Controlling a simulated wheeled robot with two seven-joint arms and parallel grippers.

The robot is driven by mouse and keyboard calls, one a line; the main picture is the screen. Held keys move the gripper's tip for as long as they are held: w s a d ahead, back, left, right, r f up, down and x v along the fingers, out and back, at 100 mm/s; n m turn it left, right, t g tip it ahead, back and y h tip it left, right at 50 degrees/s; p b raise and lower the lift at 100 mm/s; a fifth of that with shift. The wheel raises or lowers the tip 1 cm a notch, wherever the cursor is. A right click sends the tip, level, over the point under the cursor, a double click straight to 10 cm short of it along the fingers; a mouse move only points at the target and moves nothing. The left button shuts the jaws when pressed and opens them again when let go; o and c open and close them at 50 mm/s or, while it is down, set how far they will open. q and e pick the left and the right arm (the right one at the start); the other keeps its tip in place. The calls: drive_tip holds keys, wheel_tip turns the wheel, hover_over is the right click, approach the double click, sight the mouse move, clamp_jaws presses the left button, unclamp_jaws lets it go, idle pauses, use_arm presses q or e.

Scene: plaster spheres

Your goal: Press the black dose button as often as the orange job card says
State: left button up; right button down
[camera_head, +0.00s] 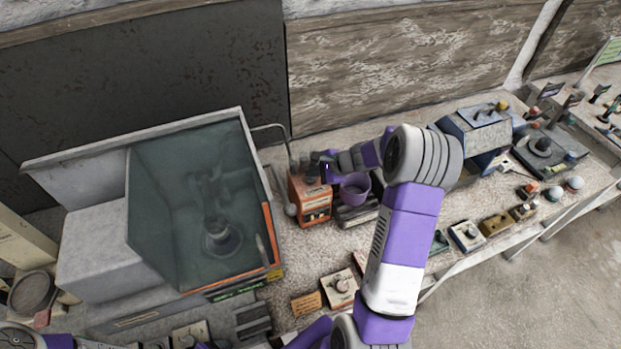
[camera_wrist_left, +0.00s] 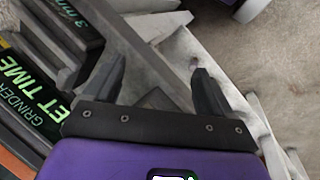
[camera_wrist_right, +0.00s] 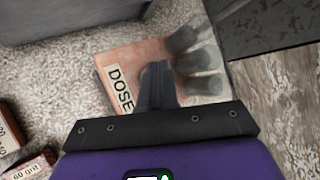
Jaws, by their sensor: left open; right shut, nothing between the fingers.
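The orange dose box (camera_head: 309,203) stands behind the middle of the bench, right of the glass-fronted cabinet. In the right wrist view it shows its DOSE label (camera_wrist_right: 120,88) and several dark rounded shapes on its far side. My right gripper (camera_head: 318,160) is shut and empty, with its fingertips (camera_wrist_right: 155,70) over the box's top. I cannot tell whether they touch it. The black dose button is not clearly seen. A small orange card (camera_head: 306,303) lies on the bench front; its writing is too small to read. My left gripper (camera_wrist_left: 157,75) is open and empty near the bench edge.
A purple cup (camera_head: 355,187) stands just right of the dose box. The cabinet (camera_head: 195,200) fills the bench's left. Small devices with knobs line the front edge, including a white one (camera_head: 339,287). A blue-grey machine (camera_head: 480,132) stands farther right.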

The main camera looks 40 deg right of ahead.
drive_tip(key=shift+f+b, duration=0.35)
drive_tip(key=shift+s+a+f+b, duration=0.15)
drive_tip(key=shift+s+f+b, duration=0.2)
drive_tip(key=shift+b, duration=0.2)
idle(0.9)
drive_tip(key=shift+w+r+p, duration=0.2)
drive_tip(key=shift+r+p, duration=0.15)
drive_tip(key=shift+w+d+r+p, duration=0.45)
drive_tip(key=shift+p, duration=0.1)
drive_tip(key=shift+a+r, duration=0.1)
drive_tip(key=shift+a, duration=0.05)
